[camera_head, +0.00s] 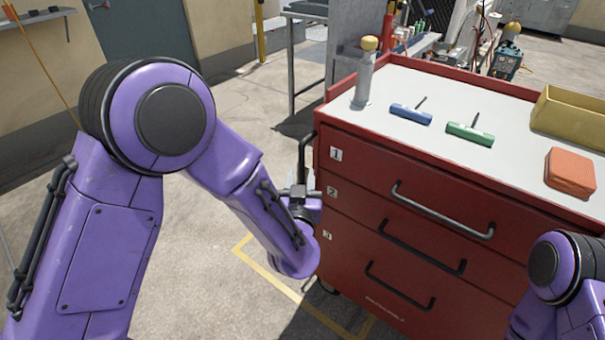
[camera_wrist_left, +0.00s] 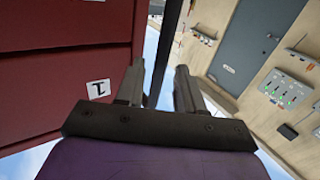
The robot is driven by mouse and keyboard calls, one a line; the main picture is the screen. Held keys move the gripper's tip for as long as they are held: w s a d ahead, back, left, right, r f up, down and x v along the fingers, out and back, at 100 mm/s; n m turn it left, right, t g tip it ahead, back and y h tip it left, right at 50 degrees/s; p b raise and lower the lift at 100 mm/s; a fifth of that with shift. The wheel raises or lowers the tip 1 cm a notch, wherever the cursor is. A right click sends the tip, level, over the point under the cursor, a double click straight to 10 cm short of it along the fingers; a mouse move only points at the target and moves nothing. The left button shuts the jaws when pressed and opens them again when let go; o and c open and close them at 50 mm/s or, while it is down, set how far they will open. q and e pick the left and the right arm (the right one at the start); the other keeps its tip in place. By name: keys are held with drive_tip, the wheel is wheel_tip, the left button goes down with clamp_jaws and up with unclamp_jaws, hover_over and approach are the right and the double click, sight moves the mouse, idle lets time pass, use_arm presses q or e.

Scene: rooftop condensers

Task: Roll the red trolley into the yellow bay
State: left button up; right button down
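The red trolley (camera_head: 345,215) stands at the right, with numbered drawers, dark pull handles and a pale top. A dark push handle (camera_head: 305,150) is on its left side; it also shows as a dark bar in the left wrist view (camera_wrist_left: 167,45). My left gripper (camera_head: 300,190) is at this handle beside the trolley. In the left wrist view its fingers (camera_wrist_left: 160,80) are apart, with the bar between them and a gap showing. Yellow floor lines (camera_head: 280,285) mark the bay at the trolley's left; the trolley hides part of it. My right gripper is out of view.
On the trolley top are a bottle (camera_head: 365,75), a blue tool (camera_head: 411,114), a green tool (camera_head: 470,134), an orange block (camera_head: 570,172) and a yellow bin (camera_head: 570,118). A grey bench (camera_head: 305,14) stands behind. Floor at left is clear.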

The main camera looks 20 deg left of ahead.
sight(302, 173)
use_arm(q)
drive_tip(key=x, duration=0.3)
drive_tip(key=shift+w+a, duration=0.1)
drive_tip(key=shift+w, duration=0.15)
clamp_jaws()
drive_tip(key=shift+s+f, duration=0.1)
drive_tip(key=shift+f, duration=0.05)
idle(1.1)
